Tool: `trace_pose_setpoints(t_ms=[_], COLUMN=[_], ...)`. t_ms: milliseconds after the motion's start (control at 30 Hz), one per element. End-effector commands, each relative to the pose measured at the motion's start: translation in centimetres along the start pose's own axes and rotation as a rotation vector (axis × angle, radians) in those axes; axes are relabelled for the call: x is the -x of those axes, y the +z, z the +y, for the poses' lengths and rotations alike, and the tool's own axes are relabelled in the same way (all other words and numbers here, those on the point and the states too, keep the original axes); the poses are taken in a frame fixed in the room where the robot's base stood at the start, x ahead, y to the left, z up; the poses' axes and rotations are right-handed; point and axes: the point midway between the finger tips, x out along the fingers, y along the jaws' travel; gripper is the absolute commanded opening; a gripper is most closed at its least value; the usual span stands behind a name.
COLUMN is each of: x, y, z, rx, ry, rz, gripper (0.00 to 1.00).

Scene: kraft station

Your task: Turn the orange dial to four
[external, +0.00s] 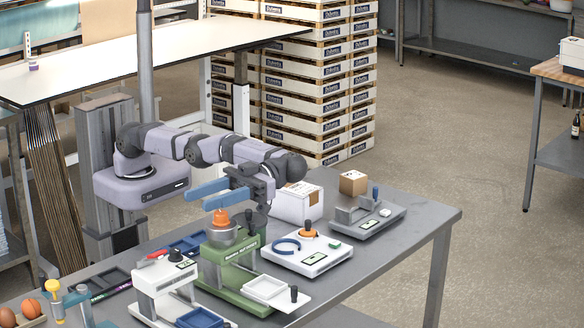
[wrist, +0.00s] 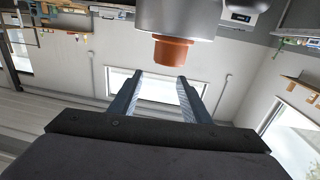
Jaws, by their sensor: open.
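A green machine (external: 232,262) stands on the grey table with a metal bowl-shaped part (external: 226,236) on top. An orange knob (external: 221,217) sits on that metal part. In the wrist view the orange knob (wrist: 175,53) sticks out of a grey cylinder, which appears upside down. My gripper (external: 197,200) is open, its two blue fingers spread and level close above the knob in the external view. In the wrist view my gripper (wrist: 160,76) has nothing between its fingers, and the knob shows just beyond the tips. Any numbers on the dial are too small to read.
A white device (external: 290,258) with a blue ring and a black-and-orange knob (external: 308,229) stands to the right. A white device (external: 165,285) stands left. A grey device (external: 366,219), white box (external: 297,203) and cardboard box (external: 353,182) sit behind. The table's right end is clear.

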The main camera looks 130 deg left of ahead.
Motion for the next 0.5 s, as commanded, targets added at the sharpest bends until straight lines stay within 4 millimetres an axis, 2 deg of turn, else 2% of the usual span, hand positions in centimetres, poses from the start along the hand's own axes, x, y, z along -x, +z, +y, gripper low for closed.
trace_pose_setpoints(t_ms=[33, 200, 500], x=[0.0, 0.0, 0.1], y=[-1.4, -3.3, -5.3], z=[0.0, 0.0, 0.0], rx=[0.000, 0.000, -0.001], ry=[0.000, 0.000, 0.000], rz=[0.000, 0.000, 0.000], gripper=[0.43, 0.43, 0.43])
